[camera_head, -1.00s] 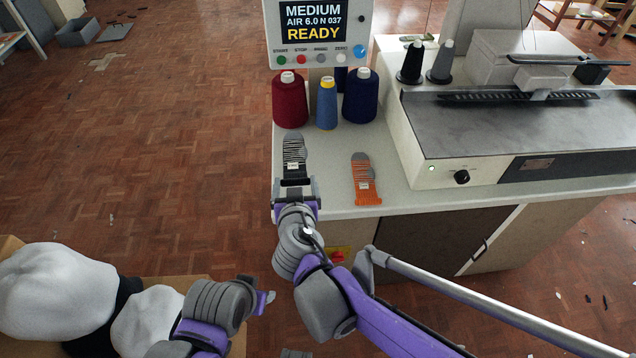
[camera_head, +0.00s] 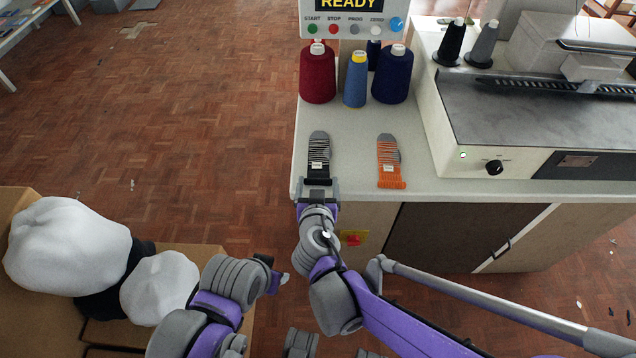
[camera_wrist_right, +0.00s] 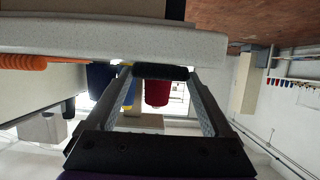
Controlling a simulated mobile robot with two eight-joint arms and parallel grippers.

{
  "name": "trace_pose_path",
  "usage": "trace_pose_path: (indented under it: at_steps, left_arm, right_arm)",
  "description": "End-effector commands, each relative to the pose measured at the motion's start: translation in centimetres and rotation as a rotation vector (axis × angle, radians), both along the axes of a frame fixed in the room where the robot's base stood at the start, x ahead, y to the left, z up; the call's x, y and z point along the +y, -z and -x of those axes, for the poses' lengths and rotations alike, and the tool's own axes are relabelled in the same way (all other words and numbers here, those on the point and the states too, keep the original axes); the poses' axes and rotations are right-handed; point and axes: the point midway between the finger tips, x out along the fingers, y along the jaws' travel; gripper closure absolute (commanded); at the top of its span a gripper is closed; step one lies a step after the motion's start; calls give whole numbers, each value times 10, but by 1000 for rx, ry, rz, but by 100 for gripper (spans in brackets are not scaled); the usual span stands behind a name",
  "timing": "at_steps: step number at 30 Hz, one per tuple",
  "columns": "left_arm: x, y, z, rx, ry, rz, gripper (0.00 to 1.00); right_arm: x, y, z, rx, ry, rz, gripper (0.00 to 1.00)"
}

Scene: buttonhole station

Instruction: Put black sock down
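The black sock (camera_head: 318,160), striped with a grey toe and a pale label, lies flat on the white worktop near its front left edge. Its black cuff faces me. My right gripper (camera_head: 318,184) is at the cuff end, with its fingers apart on either side. In the right wrist view the dark cuff edge (camera_wrist_right: 160,72) shows between the tips of the spread fingers (camera_wrist_right: 160,76); any contact is hard to judge. My left gripper (camera_head: 277,281) is low, away from the worktop, and its fingers are too small to read.
An orange sock (camera_head: 390,160) lies to the right on the worktop (camera_head: 358,142). Red (camera_head: 317,80), blue (camera_head: 356,82) and navy (camera_head: 392,78) thread cones stand behind, below the control panel (camera_head: 350,27). A grey-topped machine (camera_head: 540,110) fills the right. A cardboard box (camera_head: 215,258) with white-and-black bundles is lower left.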

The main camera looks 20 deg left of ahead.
Motion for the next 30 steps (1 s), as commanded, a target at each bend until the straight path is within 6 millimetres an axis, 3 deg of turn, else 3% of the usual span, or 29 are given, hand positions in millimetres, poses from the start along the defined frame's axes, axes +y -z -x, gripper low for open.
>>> trace_pose_path:
  at_steps: [3, 13, 24, 30]
  left_arm:
    - [0, 0, 0, 0, 0, 0, 50]
    - [0, -3, 0, -1, 0, 0, 50]
    - [0, -25, 1, -9, 0, 0, 50]
    - [0, -33, 2, -11, 0, 0, 50]
  right_arm:
    - [0, 0, 0, 0, 0, 0, 0]
    - [-1, -5, 5, 0, -1, 0, 0]
    - [-19, -35, 72, -1, -4, -1, 0]
    - [-28, -46, 98, 0, -2, -1, 0]
